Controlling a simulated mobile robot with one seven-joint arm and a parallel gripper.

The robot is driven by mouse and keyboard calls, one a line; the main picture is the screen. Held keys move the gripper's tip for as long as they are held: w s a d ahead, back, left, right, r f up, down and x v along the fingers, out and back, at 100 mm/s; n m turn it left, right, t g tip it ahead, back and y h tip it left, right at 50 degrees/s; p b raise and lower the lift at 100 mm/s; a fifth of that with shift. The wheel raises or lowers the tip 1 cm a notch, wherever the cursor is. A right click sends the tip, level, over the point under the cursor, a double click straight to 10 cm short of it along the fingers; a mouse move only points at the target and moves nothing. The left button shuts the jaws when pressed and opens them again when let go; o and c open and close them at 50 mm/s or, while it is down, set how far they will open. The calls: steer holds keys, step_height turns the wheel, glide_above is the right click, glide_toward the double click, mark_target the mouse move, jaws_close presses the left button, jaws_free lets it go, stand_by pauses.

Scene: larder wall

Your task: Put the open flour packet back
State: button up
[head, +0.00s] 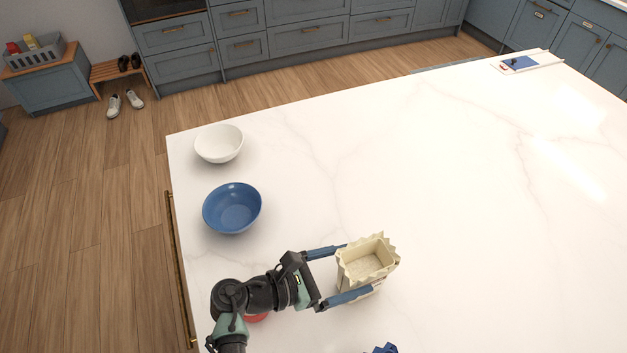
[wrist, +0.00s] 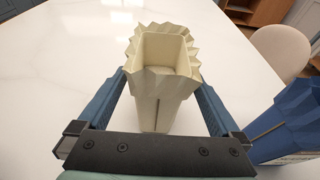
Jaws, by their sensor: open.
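The open flour packet (head: 366,263) is cream-coloured with a jagged top edge and stands upright on the white counter. Its pale contents show through the open top. It also fills the middle of the wrist view (wrist: 163,85). My gripper (head: 358,270) is open, with one blue finger on each side of the packet. In the wrist view my gripper (wrist: 162,92) straddles the packet; whether the fingers touch it I cannot tell.
A blue packet (wrist: 290,120) stands close on the right in the wrist view. A blue bowl (head: 232,209) and a white bowl (head: 219,144) stand along the counter's left edge. A tray (head: 525,64) lies at the far right. The counter's middle (head: 400,150) is clear.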

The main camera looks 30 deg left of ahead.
steer(key=v, duration=0.8)
steer(key=shift+s+a+b, duration=0.15)
steer(key=shift+s+b, duration=0.05)
steer(key=shift+b, duration=0.25)
steer(key=shift+r, duration=0.1)
